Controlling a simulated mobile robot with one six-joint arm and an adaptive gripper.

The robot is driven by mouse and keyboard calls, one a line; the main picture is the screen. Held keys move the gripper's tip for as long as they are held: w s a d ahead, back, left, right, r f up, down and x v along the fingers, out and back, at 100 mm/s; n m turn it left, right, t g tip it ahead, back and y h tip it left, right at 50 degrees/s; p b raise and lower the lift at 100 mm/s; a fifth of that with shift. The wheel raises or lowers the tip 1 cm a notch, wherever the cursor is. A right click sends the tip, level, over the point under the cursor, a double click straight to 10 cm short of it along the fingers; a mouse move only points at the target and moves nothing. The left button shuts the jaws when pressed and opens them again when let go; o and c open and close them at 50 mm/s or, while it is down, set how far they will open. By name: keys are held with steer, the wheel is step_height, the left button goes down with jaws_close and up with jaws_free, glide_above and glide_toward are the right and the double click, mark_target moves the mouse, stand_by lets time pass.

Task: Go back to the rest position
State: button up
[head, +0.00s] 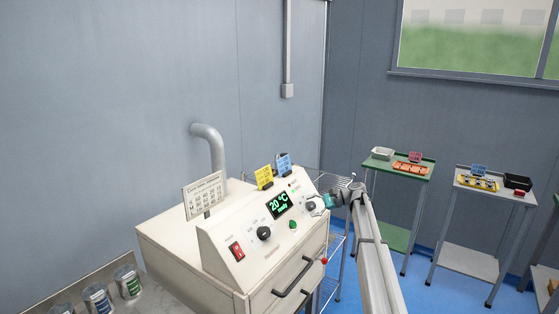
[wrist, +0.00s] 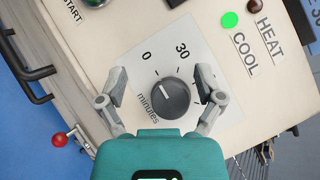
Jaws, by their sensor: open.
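My gripper (wrist: 160,92) is open in the wrist view, with one finger on each side of a dark round timer knob (wrist: 170,97). The knob sits on a white plate marked "0", "30" and "minutes" on the machine's cream front panel. The fingers appear apart from the knob. In the head view my gripper (head: 320,203) is at the right end of the panel of the cream machine (head: 180,251), and my arm reaches up to it from the bottom right.
The panel has a display (head: 279,205) reading 20 °C, a red switch (head: 237,251), another knob (head: 264,233) and a green button (head: 292,225). Below are a dark handle (head: 294,279) and a red ball (head: 323,261). A green-topped cart (head: 424,173) and a grey cart (head: 487,190) stand right.

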steer(key=s+a, duration=0.1)
steer(key=s, duration=0.1)
steer(key=s+a+f+n+h, duration=0.1)
steer(key=s, duration=0.2)
steer(key=s+a+h+p, duration=0.1)
steer(key=s, duration=0.2)
steer(key=shift+s+f+n, duration=0.25)
steer(key=shift+n, duration=0.15)
steer(key=s+d+f+n+h, duration=0.1)
steer(key=s+f+n+h, duration=0.1)
steer(key=s, duration=0.9)
steer(key=s+d+f+n+h, duration=0.2)
steer(key=s+h, duration=0.4)
steer(key=s, duration=0.6)
steer(key=s+d+f+n+h, duration=0.1)
steer(key=s+f+n+h, duration=0.2)
steer(key=s, duration=0.8)
step_height(320, 180, down, 3)
steer(key=shift+s+d+r+n+h, duration=0.1)
steer(key=shift+s+d+n+h, duration=0.25)
steer(key=shift+h, duration=0.45)
steer(key=shift+d, duration=0.15)
